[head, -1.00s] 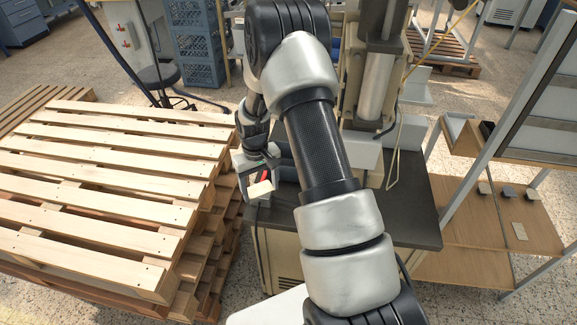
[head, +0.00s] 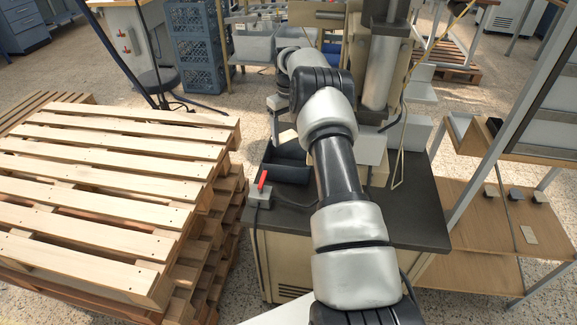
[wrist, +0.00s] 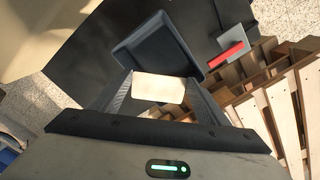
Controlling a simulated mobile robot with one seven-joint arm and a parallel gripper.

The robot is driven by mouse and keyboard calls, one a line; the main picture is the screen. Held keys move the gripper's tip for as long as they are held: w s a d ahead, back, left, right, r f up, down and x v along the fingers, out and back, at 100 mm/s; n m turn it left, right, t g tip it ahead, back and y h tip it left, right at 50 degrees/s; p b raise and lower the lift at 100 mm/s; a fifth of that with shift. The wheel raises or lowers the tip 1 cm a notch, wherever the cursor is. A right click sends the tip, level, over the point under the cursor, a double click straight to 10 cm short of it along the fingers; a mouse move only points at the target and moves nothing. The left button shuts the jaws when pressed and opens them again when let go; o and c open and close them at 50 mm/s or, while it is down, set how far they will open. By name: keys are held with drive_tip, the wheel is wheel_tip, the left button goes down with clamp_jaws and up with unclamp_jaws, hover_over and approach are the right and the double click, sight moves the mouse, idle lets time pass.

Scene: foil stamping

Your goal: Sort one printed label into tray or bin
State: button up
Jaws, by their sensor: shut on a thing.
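My gripper (wrist: 160,98) is shut on a cream printed label (wrist: 160,88), which lies flat between the two fingers in the wrist view. Any print on it cannot be made out. In the head view my gripper is partly hidden by my arm, and the pale label (head: 288,137) shows just behind the dark tray. The dark open tray (head: 270,171) stands on the dark bench top and looks empty. It also shows in the wrist view (wrist: 128,54), just beyond the label. I cannot tell which container is the bin.
A grey box with a red lever (head: 260,193) sits at the bench's front left corner. A pallet stack (head: 100,190) stands to the left. The press (head: 378,80) rises behind my arm. Grey bins (head: 255,43) are at the back. A wooden shelf (head: 490,225) at right holds several small pieces.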

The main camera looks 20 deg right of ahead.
sight(288, 139)
drive_tip(key=shift+f+b, duration=1.3)
drive_tip(key=shift+f, duration=1.3)
drive_tip(key=o, duration=1.1)
drive_tip(key=shift+c, duration=0.2)
drive_tip(key=shift+r, duration=0.1)
wheel_tip(288, 139, up, 7)
drive_tip(key=shift+r+p, duration=0.2)
drive_tip(key=shift+p, duration=0.1)
